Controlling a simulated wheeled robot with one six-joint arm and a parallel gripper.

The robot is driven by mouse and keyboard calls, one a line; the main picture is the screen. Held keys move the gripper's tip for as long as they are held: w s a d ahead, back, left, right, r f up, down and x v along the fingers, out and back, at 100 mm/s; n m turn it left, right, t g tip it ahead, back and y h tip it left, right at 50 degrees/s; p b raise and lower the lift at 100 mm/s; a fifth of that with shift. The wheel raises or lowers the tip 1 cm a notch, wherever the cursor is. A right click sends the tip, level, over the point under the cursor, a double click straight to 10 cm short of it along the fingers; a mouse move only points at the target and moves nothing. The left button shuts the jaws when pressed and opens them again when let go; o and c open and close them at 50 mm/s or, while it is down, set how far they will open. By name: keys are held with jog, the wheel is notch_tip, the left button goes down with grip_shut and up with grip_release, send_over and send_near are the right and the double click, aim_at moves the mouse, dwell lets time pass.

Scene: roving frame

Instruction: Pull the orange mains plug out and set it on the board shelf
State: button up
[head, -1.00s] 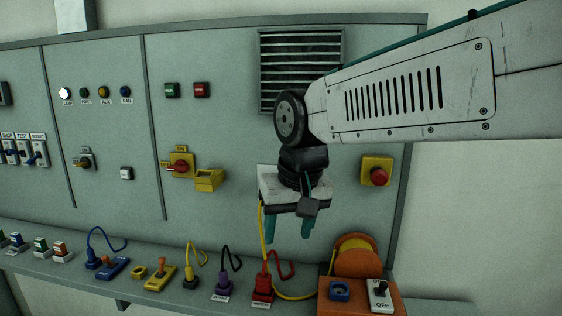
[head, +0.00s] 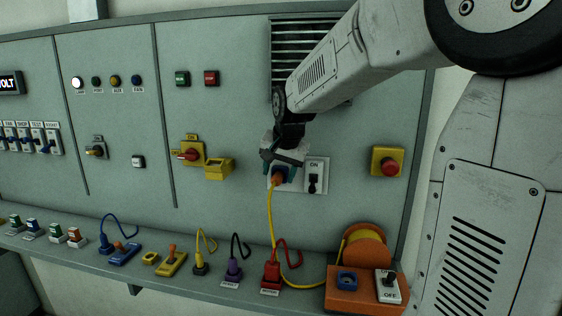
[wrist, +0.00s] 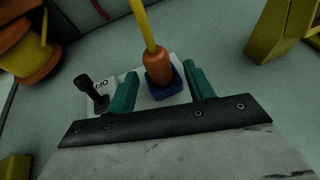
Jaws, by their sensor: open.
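The orange mains plug (head: 278,178) sits in a blue socket on a pale wall plate, with a yellow cable hanging from it. In the wrist view the plug (wrist: 157,68) stands in the blue socket (wrist: 163,88). My gripper (head: 279,168) is at the plug, and its open green fingers (wrist: 163,85) lie on either side of the socket and plug base with gaps showing. The board shelf (head: 213,276) runs along the bottom of the panel.
A black switch lever (head: 313,183) is on the same plate, right of the plug. An orange cable reel (head: 352,300) stands at the shelf's right end. Red (head: 271,272), purple (head: 234,270) and yellow (head: 200,265) plugs stand on the shelf. A yellow box (head: 218,168) juts out to the left.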

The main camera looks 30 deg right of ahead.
aim_at(275, 180)
jog(key=shift+w+f, duration=0.2)
jog(key=shift+f, duration=0.3)
jog(key=c, duration=1.1)
jog(key=shift+s+a, duration=0.1)
jog(key=shift+s+a, duration=1.5)
